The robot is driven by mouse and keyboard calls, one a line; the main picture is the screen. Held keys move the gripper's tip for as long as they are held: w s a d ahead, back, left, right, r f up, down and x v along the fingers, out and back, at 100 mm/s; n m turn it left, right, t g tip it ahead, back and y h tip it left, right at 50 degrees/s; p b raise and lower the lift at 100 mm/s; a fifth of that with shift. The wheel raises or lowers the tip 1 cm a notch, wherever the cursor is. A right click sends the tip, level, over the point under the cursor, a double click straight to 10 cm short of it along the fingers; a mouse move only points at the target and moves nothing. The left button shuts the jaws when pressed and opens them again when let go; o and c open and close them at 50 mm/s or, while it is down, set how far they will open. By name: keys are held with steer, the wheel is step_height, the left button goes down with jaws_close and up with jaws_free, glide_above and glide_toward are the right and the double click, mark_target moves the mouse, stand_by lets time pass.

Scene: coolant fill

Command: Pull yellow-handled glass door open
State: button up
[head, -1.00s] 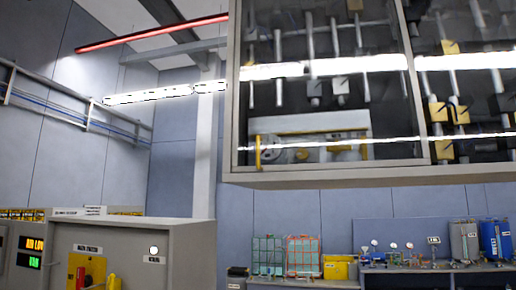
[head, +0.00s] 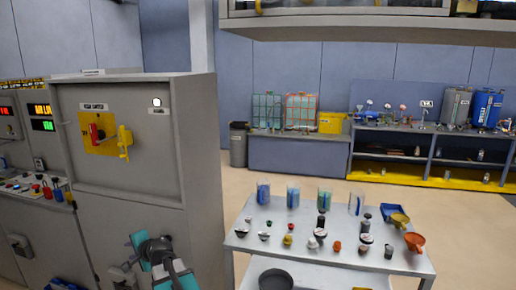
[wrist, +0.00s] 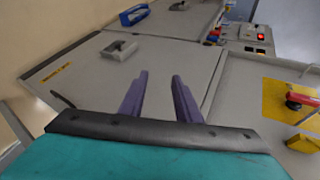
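The glass-fronted cabinet (head: 340,27) hangs at the top of the head view; only its lower edge shows. A small yellow piece, possibly the lower end of the yellow handle (head: 258,5), is at its left, cut off by the frame. The rest of the glass door is out of view, so I cannot tell whether it is open. My gripper (wrist: 160,80) shows in the wrist view with two purple fingers apart and nothing between them. It faces the grey cabinet, not the glass door. In the head view, my arm is low, left of centre.
A grey switch cabinet (head: 190,120) with a red-and-yellow rotary switch (head: 97,132) stands at left. A white table (head: 262,240) with beakers and small parts is at front right. A workbench (head: 300,148) lines the back wall. Open floor lies between.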

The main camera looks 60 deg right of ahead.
steer(key=s+d+r+m+t+h, duration=0.3)
steer(key=d+r, duration=0.4)
steer(key=r, duration=0.7)
steer(key=s+d+r+m+t+h+p, duration=0.1)
steer(key=s+d+r+m+h, duration=0.45)
steer(key=r, duration=0.85)
steer(key=s+d+r+m+t+h, duration=0.15)
steer(key=d+r+m, duration=0.25)
steer(key=d+r, duration=0.7)
steer(key=m+g+h+p, duration=0.1)
steer(key=m+g+h, duration=0.4)
steer(key=m+h, duration=0.95)
glide_toward(257, 4)
step_height(257, 4, up, 3)
steer(key=s+a+m+y, duration=0.2)
steer(key=shift+w+a+r, duration=0.1)
steer(key=shift+a, duration=0.1)
steer(key=shift+w+d, duration=0.1)
steer(key=shift+p+x, duration=0.75)
steer(key=shift+x, duration=6.05)
steer(key=shift+r, duration=0.1)
